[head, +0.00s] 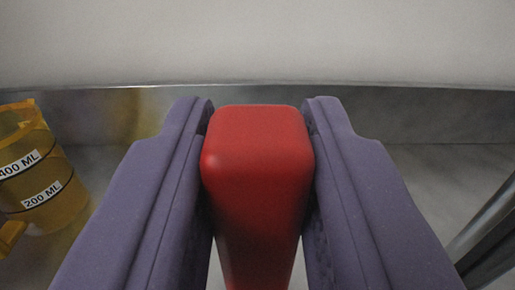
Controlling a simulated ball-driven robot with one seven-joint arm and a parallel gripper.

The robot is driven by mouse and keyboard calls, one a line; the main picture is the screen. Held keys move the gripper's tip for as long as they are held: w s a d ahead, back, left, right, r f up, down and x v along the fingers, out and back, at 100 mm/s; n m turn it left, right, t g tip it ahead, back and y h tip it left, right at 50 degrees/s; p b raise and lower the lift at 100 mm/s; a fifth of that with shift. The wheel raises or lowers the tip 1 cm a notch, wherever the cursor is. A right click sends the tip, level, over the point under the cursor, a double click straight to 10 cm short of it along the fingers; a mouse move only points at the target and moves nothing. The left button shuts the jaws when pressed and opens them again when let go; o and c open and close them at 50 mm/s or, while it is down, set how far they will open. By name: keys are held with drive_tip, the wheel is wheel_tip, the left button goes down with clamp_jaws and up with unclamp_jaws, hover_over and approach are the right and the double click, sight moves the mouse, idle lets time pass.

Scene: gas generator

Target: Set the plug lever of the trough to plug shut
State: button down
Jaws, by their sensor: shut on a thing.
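A red block-like handle with rounded edges (257,160) fills the middle of the head view; it looks like the plug lever. My gripper (258,120) has its two purple fingers pressed against the left and right sides of the red handle, shut on it. The handle's lower end runs out of the bottom of the picture, so its pivot and the plug are hidden. I cannot tell the lever's setting from this view.
A yellow measuring jug (50,185) marked 400 ML and 200 ML stands at the left. A pale surface (257,40) spans the top, with a grey metallic surface below it. A dark metal bar (490,235) slants at the lower right.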

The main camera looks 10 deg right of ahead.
drive_tip(key=shift+f, duration=0.15)
idle(0.3)
drive_tip(key=c, duration=1.2)
unclamp_jaws()
drive_tip(key=shift+s+a, duration=0.1)
drive_tip(key=s+a+p, duration=0.1)
drive_tip(key=s, duration=0.6)
drive_tip(key=shift+s+a+p, duration=0.25)
drive_tip(key=shift+p, duration=0.15)
